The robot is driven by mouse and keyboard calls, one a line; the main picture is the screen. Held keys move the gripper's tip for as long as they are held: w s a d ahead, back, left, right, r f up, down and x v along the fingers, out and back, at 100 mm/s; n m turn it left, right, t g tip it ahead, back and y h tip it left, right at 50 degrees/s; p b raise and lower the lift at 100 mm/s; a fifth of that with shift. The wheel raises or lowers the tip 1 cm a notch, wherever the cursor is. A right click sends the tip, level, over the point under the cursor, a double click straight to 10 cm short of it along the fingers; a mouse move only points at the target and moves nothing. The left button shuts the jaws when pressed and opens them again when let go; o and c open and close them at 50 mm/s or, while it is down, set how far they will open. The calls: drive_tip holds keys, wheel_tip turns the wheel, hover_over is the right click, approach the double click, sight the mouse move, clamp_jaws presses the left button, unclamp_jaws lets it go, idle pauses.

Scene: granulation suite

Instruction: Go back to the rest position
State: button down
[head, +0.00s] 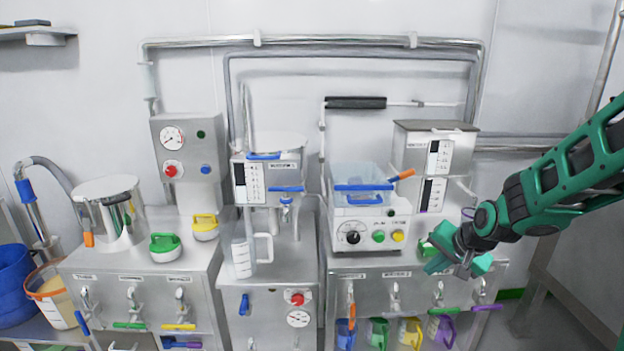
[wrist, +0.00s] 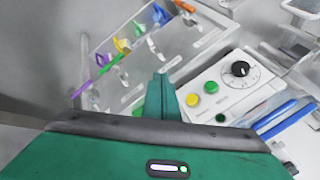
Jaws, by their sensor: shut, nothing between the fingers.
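My gripper (head: 462,262) is at the right in the head view, in front of the right-hand steel cabinet. It is shut and empty. In the wrist view its green fingers (wrist: 163,98) are together, pointing toward the cabinet front. The control box with a black dial, a green button and a yellow button (head: 398,236) stands left of my gripper. The same box (wrist: 222,85) shows to the right of the fingers in the wrist view. Part of the cabinet top is hidden behind my gripper.
Coloured scoops (head: 410,332) hang low on the right cabinet front, below my gripper. A clear bin with blue handles (head: 362,186) sits on the control box. A grey hopper (head: 436,150) stands behind. Open floor lies at the far right, beside a metal frame (head: 570,290).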

drive_tip(key=s+d+r+g, duration=0.2)
drive_tip(key=s, duration=0.9)
drive_tip(key=s+d+r+n+g, duration=0.1)
drive_tip(key=s+d+r+g, duration=0.1)
drive_tip(key=s, duration=0.9)
drive_tip(key=s+d+r+n+g+h, duration=0.1)
drive_tip(key=s+d, duration=0.3)
drive_tip(key=s, duration=0.7)
drive_tip(key=shift+d+r+g, duration=0.15)
drive_tip(key=shift+r+g, duration=0.35)
drive_tip(key=shift+g, duration=0.2)
drive_tip(key=shift+w+f, duration=0.25)
drive_tip(key=shift+w, duration=0.35)
